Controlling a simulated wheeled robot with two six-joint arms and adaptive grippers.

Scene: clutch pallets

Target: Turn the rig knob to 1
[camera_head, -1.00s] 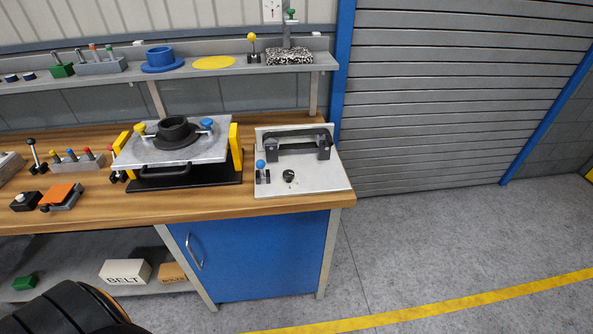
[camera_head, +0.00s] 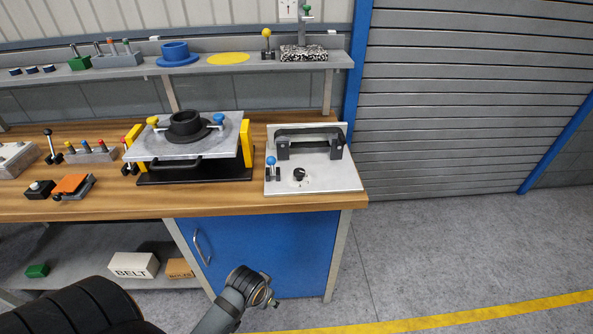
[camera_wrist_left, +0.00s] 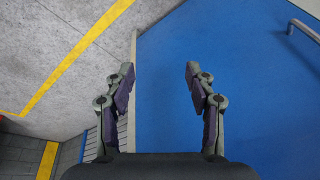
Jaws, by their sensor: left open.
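The rig (camera_head: 340,180) is a light grey panel with a raised back plate at the right end of the bench. A small black round knob (camera_head: 299,174) sits on its flat top; its pointer and any number marks are too small to read. My left gripper (camera_wrist_left: 158,70) is open and empty in the left wrist view, facing the blue cabinet door, clear of the knob. In the head view my left arm (camera_head: 235,300) rises from the bottom in front of the cabinet, below the bench top; its fingers are not clear there. My right gripper is not in view.
On the rig, a blue-topped lever (camera_head: 271,162) stands left of the knob and a black bracket (camera_head: 308,145) behind it. A metal plate fixture (camera_head: 195,150) stands to the left. The blue cabinet (camera_head: 255,245) is below the bench edge. Open floor (camera_head: 440,250) lies right.

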